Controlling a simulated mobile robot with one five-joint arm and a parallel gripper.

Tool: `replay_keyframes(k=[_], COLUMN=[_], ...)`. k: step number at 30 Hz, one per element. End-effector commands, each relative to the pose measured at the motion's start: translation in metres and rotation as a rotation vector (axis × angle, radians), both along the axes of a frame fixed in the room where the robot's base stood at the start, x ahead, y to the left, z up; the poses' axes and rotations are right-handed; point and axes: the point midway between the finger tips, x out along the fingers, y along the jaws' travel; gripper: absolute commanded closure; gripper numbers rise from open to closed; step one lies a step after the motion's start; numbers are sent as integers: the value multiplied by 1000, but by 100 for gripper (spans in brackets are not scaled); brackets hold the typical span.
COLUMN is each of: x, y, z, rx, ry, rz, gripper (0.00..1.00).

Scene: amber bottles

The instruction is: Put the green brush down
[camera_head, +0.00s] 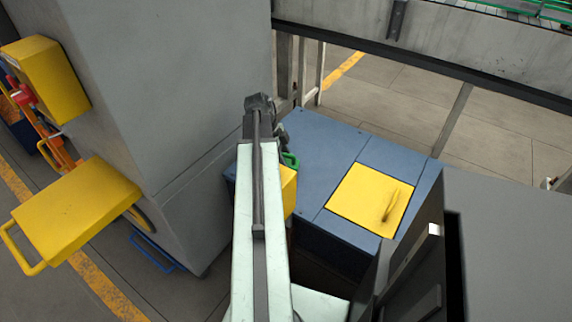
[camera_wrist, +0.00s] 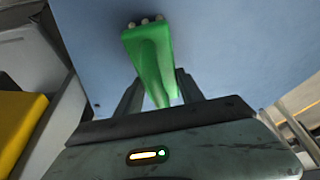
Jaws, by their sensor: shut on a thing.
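The green brush (camera_wrist: 152,58) is between the two fingers of my gripper (camera_wrist: 160,90) in the wrist view, with pale bristle tips at its far end. My gripper is shut on it. Behind the brush is the blue top of a cabinet (camera_head: 310,150); I cannot tell whether the brush touches it. In the head view a small part of the green brush (camera_head: 290,160) shows beside my arm's end, over the left part of the blue top. My arm hides the rest of the brush and most of the gripper there.
A yellow panel (camera_head: 360,198) with a thin brownish object (camera_head: 390,205) lies on the right of the blue top. The blue top's middle looks clear.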

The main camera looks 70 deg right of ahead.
Motion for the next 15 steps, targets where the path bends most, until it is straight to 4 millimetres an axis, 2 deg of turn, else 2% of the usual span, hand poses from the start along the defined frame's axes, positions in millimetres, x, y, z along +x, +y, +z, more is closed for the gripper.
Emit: replay_keyframes(k=[5, 6, 8, 15], x=[0, 0, 0, -1], y=[0, 0, 0, 0], z=[-4, -3, -2, -2], rx=[0, 0, 0, 0], ry=[0, 0, 0, 0], rz=[0, 0, 0, -1], gripper=[93, 49, 33, 33])
